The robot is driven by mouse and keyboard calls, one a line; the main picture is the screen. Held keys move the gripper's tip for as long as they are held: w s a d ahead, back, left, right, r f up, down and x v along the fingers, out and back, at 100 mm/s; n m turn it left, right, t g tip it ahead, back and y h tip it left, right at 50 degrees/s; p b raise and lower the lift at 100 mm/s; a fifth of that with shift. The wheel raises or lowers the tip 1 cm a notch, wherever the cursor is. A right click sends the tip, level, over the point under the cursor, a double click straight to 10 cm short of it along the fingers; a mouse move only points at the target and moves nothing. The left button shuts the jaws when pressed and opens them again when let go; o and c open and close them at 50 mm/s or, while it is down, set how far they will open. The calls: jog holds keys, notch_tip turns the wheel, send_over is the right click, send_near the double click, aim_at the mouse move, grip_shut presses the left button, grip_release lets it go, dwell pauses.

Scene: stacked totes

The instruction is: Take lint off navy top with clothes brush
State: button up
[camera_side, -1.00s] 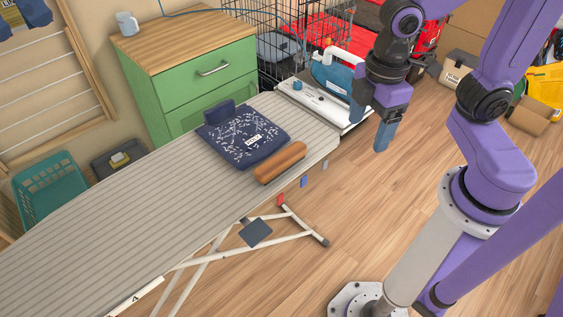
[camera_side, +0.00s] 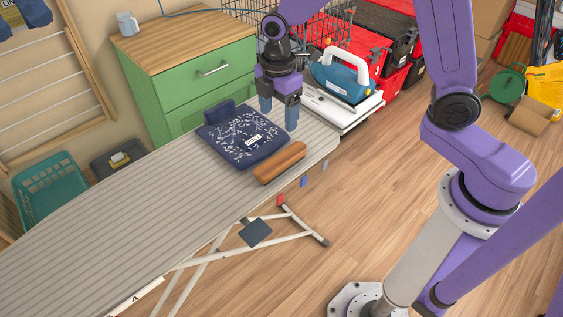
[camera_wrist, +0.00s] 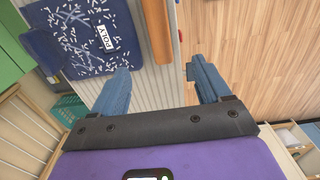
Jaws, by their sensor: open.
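The navy top (camera_side: 235,143) lies folded on the ironing board (camera_side: 130,205), strewn with white lint and bearing a white label; it also shows in the wrist view (camera_wrist: 85,62). A dark blue block (camera_side: 218,113) sits at its far-left edge; I cannot tell whether it is a brush or part of the top. A brown rounded bar (camera_side: 280,163), possibly the clothes brush, lies along the top's near-right edge and is partly seen in the wrist view (camera_wrist: 157,30). My gripper (camera_side: 278,110) is open and empty, pointing down above the board's far end, beyond the top.
A blue and white iron (camera_side: 342,78) stands on the white rest at the board's far end, right of my gripper. A green drawer cabinet (camera_side: 205,80) stands behind the board. The near-left stretch of the board is clear.

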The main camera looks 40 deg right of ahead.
aim_at(279, 159)
notch_tip(279, 159, down, 12)
jog(key=shift+d+f, duration=0.1)
jog(key=shift+w+d+f, duration=0.1)
jog(key=shift+f, duration=2.35)
jog(key=c, duration=1.1)
